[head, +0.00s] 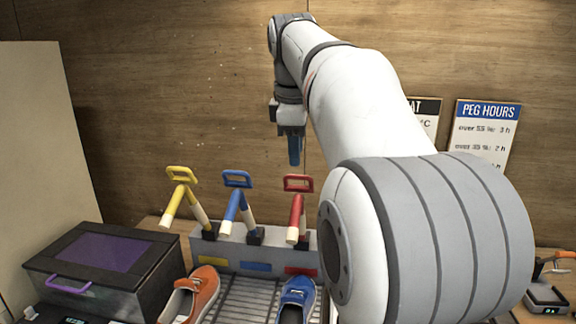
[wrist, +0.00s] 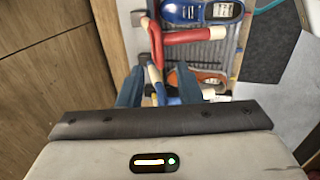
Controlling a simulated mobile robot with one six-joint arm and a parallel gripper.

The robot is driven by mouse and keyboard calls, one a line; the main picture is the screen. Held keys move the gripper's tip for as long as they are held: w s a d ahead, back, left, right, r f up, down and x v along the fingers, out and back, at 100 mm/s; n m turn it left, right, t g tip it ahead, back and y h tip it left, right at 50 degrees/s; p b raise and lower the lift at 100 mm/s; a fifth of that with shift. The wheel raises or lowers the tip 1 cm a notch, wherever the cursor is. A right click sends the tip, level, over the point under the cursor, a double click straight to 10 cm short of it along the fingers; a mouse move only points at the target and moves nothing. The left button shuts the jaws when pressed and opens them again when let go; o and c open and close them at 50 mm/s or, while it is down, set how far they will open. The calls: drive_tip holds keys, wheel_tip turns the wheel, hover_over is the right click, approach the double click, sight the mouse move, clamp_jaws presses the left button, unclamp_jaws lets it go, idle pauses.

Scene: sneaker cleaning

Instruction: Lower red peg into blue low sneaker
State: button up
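The red peg (head: 298,205) stands in the right place of the grey rack, its handle loop up. It also shows in the wrist view (wrist: 188,37), beyond my fingers. My gripper (head: 294,152) hangs pointing down above the red peg's handle, apart from it in the head view. In the wrist view its blue fingers (wrist: 158,88) are spread, with nothing clearly held between them. The blue low sneaker (head: 292,297) lies on the slatted tray in front of the rack, partly cut off by the lower edge. It also shows at the top of the wrist view (wrist: 200,12).
A blue peg (head: 237,200) and a yellow peg (head: 181,190) stand left of the red one. An orange sneaker (head: 193,297) lies left of the blue one. A dark lidded box (head: 100,262) is at left. A wooden wall (head: 190,90) stands behind.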

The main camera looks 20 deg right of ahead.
hover_over(296, 198)
wheel_tip(296, 198, down, 5)
drive_tip(key=shift+r, duration=0.1)
clamp_jaws()
idle(0.3)
idle(0.4)
